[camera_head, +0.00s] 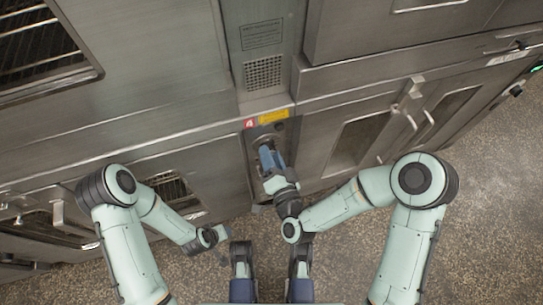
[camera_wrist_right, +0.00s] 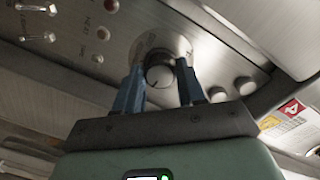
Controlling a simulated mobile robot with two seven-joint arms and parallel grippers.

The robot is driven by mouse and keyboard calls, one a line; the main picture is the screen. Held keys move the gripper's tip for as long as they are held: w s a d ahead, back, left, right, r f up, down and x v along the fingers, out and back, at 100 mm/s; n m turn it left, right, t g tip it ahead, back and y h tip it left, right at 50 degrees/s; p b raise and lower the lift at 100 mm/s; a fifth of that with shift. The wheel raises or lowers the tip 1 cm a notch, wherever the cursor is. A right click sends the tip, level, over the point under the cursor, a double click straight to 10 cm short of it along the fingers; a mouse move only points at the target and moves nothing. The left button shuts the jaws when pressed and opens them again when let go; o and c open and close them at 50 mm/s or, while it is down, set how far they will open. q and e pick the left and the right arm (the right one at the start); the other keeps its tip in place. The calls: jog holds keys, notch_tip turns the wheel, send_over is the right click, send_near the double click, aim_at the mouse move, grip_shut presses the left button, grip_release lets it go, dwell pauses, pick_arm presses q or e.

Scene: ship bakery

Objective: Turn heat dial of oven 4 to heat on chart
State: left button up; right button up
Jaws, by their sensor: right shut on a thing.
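The oven 4 control panel (camera_head: 283,135) is a narrow metal strip below a red "4" label (camera_head: 250,123). In the right wrist view the round heat dial (camera_wrist_right: 160,70) sits on the panel, with a light scale ring around it. My right gripper (camera_head: 268,157) reaches the panel. In the wrist view its blue fingers (camera_wrist_right: 157,88) stand on either side of the dial, shut on it. In the head view the gripper hides the dial. My left gripper (camera_head: 215,236) is low and away from the panel; its jaw state is unclear. No heat chart is readable.
A yellow label (camera_head: 273,116) is beside the red one. A vent grille (camera_head: 263,73) is above. Speckled floor (camera_head: 480,200) is open at right.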

pick_arm(q)
jog(key=shift+s+d+r+g+p, duration=0.3)
jog(key=shift+s+d+r+p, duration=0.25)
jog(key=shift+s+r+p, duration=0.25)
pick_arm(e)
jog(key=m, duration=1.2)
jog(key=m+y, duration=0.1)
jog(key=m, duration=0.4)
jog(key=shift+w+d+r+m, duration=0.1)
jog(key=shift+r+m, duration=0.15)
jog(key=shift+m, duration=0.15)
pick_arm(q)
jog(key=shift+s, duration=0.1)
pick_arm(e)
jog(key=o, duration=1.1)
jog(key=shift+c, duration=0.2)
pick_arm(q)
jog(key=shift+f, duration=0.1)
pick_arm(e)
jog(key=shift+f, duration=0.1)
